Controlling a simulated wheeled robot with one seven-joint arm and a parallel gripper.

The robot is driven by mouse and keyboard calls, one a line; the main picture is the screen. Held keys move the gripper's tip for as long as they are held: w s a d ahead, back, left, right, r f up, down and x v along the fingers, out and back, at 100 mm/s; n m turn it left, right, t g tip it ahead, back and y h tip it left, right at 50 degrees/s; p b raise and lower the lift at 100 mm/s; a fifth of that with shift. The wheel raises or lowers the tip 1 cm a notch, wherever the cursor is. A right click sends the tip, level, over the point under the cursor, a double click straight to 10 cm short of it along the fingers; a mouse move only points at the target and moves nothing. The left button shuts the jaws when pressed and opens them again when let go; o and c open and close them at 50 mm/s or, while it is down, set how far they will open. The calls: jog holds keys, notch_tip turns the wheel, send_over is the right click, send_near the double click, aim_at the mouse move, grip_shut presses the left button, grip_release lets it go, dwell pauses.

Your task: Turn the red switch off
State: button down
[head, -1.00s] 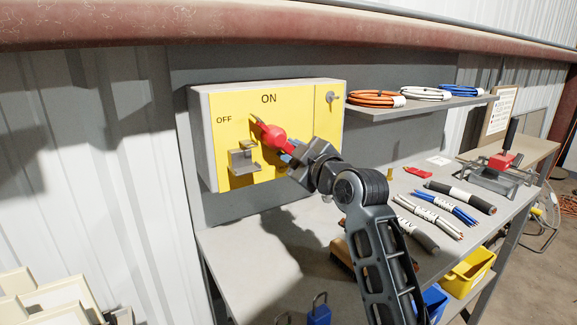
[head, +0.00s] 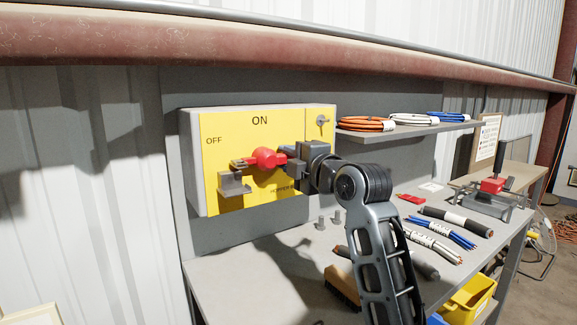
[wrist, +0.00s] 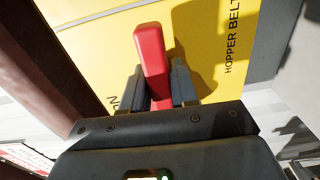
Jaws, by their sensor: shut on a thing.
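The red switch (head: 265,157) is on the front of a yellow-faced box (head: 222,124) marked ON at the top and OFF at the upper left. Its handle lies about level, with its narrow left end by the grey bracket (head: 234,184) below the OFF mark. My gripper (head: 284,158) comes in from the right and is shut on the switch handle. In the wrist view, the red handle (wrist: 150,50) stands between the two fingers of my gripper (wrist: 157,82). Part of the switch's right end is hidden by my gripper in the head view.
A shelf (head: 405,130) with orange, white and blue cable coils is right of the box. The bench (head: 250,275) below holds cable bundles (head: 455,232) and a red-topped tool (head: 492,187). A yellow bin (head: 468,300) is under the bench's right side.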

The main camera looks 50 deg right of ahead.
jog(key=shift+r+n, duration=0.1)
jog(key=shift+n, duration=0.2)
jog(key=c, duration=1)
grip_release()
jog(key=shift+o, duration=0.2)
jog(key=v, duration=0.7)
jog(key=shift+s+b, duration=0.35)
jog(key=shift+s, duration=0.05)
jog(key=shift+a, duration=0.15)
